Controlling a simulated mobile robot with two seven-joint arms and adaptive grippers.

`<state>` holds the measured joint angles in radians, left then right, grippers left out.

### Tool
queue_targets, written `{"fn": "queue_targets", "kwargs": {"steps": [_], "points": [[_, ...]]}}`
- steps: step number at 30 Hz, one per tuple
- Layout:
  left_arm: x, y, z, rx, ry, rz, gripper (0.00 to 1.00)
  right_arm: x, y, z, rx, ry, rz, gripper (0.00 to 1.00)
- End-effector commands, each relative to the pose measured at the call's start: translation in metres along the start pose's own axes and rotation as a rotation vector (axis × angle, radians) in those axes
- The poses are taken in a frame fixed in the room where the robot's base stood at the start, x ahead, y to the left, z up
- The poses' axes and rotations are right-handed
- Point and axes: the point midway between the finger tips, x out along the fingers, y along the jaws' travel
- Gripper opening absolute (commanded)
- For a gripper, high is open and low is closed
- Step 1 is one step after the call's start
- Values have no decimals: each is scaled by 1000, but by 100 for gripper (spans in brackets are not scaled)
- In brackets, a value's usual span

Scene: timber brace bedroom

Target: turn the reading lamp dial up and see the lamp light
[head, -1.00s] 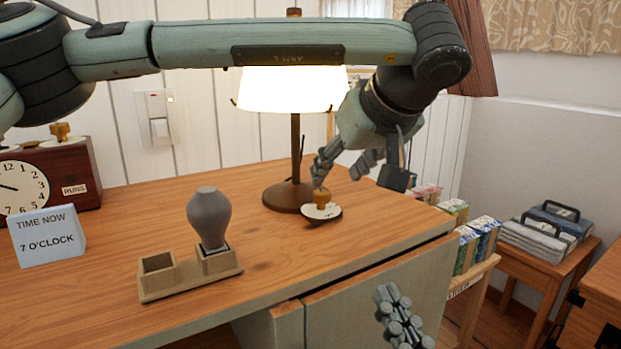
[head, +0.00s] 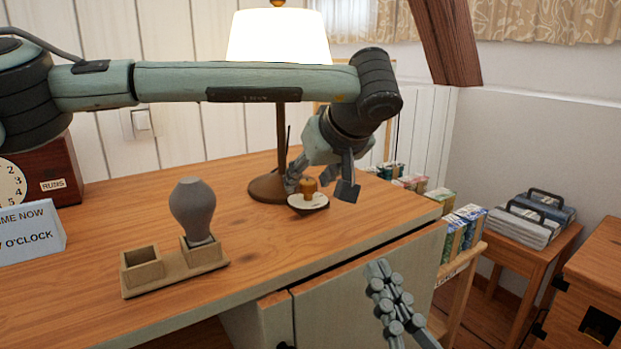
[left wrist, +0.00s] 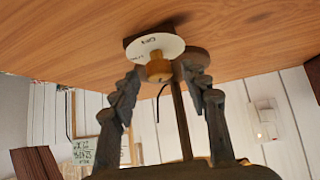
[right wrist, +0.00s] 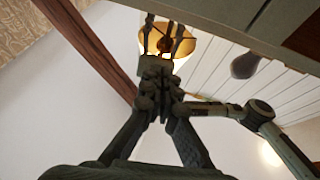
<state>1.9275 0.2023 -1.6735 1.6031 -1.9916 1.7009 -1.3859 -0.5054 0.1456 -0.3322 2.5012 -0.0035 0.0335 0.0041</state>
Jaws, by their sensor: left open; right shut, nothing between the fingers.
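The reading lamp (head: 279,38) stands at the back of the desk, its shade glowing bright white. Its dial, a round white plate with a brass knob (head: 310,187), is on the desk in front of the lamp base. My left gripper (head: 319,184) is open, with its fingers on either side of the knob in the picture. In the left wrist view the knob (left wrist: 159,68) lies between and beyond the fingertips, with gaps on both sides; no contact shows. My right gripper (head: 380,268) is shut and empty in front of the desk, away from the dial.
A grey bulb-shaped object (head: 192,210) stands in a two-cup wooden holder (head: 175,281) on the desk. A clock (head: 45,175) and a time card (head: 30,232) are at the left. A wall switch (head: 142,122) is behind. Cartons (head: 462,228) stand on a low shelf at right.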

Motion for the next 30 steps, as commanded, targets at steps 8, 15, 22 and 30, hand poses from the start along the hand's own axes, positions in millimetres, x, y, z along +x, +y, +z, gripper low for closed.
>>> {"fn": "queue_targets", "kwargs": {"steps": [8,15,22,30], "points": [[0,0,0,-1,0,0,16,0,0,0,0,0,0,0],[0,0,0,-4,0,-4,0,0,0,0,0,0,0,0],[-2,3,-2,-132,-1,-137,0,-4,7,34,-19,-204,12,0],[-1,4,-2,-253,-1,-255,0,-32,39,97,-78,-545,65,0]]}}
